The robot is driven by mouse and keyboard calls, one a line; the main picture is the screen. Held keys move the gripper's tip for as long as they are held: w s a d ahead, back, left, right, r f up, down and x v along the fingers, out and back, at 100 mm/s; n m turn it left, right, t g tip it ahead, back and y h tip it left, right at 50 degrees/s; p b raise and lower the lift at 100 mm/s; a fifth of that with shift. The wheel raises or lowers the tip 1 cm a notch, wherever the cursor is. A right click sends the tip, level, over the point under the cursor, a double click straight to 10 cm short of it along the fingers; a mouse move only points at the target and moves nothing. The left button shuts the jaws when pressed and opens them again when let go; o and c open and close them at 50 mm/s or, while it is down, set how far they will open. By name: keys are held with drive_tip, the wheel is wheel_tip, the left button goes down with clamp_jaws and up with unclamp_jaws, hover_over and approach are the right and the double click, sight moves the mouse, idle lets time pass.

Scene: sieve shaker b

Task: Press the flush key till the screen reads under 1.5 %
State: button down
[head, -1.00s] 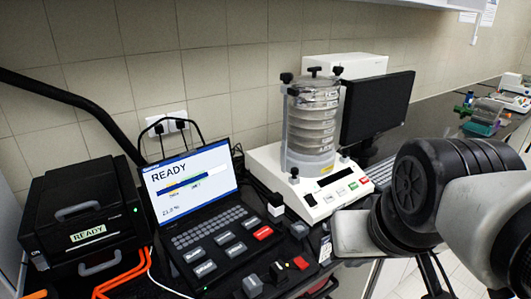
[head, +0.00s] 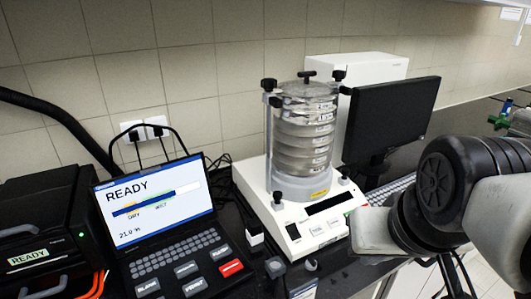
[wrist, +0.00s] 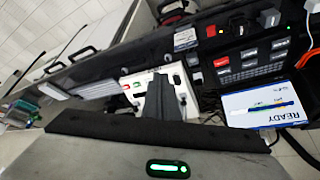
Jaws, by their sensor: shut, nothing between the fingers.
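The laptop-like unit has a lit screen (head: 152,200) reading READY, with a coloured bar and a small percent figure that looks like 21.8. Below its keyboard are several grey keys (head: 186,269) and a red key (head: 231,268). Their labels are too small to tell which is the flush key. In the wrist view the screen (wrist: 262,107) is upside down at right, with the keys (wrist: 250,55) above it. My gripper (wrist: 165,88) is shut and empty, over the sieve shaker's base and apart from the keys. In the head view my arm is at right.
The sieve shaker (head: 303,140) with its stacked sieves stands right of the laptop. A black monitor (head: 392,118) is behind it. A black READY-labelled box (head: 40,225) stands at left. Small blocks and cables lie between laptop and shaker.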

drive_tip(key=shift+s+a, duration=0.1)
drive_tip(key=w+a+f+n, duration=0.2)
drive_tip(key=w+n, duration=0.2)
drive_tip(key=w, duration=0.5)
drive_tip(key=n+t+y+b, duration=0.1)
drive_tip(key=n+y+b, duration=0.35)
drive_tip(key=n, duration=0.95)
hover_over(223, 254)
drive_tip(key=p, duration=0.2)
wheel_tip(223, 254, down, 17)
drive_tip(key=y, duration=0.2)
drive_tip(key=shift+r, duration=0.15)
wheel_tip(223, 254, down, 9)
drive_tip(key=b, duration=0.8)
drive_tip(key=shift+r, duration=0.1)
